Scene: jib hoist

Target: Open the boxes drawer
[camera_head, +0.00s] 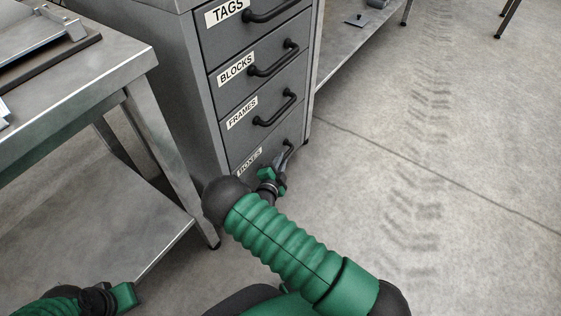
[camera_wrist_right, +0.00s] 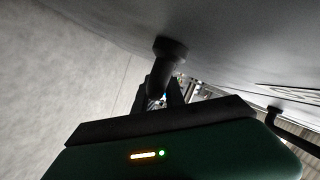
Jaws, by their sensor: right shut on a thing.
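The boxes drawer (camera_head: 250,165) is the lowest labelled drawer of the grey cabinet, and its front looks about flush with the drawers above. Its dark bar handle (camera_head: 289,147) is partly covered by my right gripper (camera_head: 281,161). My right gripper is shut on this handle. In the right wrist view, the fingers (camera_wrist_right: 165,92) close around the handle near its dark end post (camera_wrist_right: 170,50), against the grey drawer front (camera_wrist_right: 235,35). My left arm shows at the lower left with a green and black end part (camera_head: 118,298); its jaws cannot be made out.
Above are the frames drawer (camera_head: 240,110), the blocks drawer (camera_head: 235,72) and the tags drawer (camera_head: 222,14), with dark bar handles. A metal workbench (camera_head: 110,75) with a lower shelf stands at the left. The concrete floor (camera_head: 430,180) to the right is clear.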

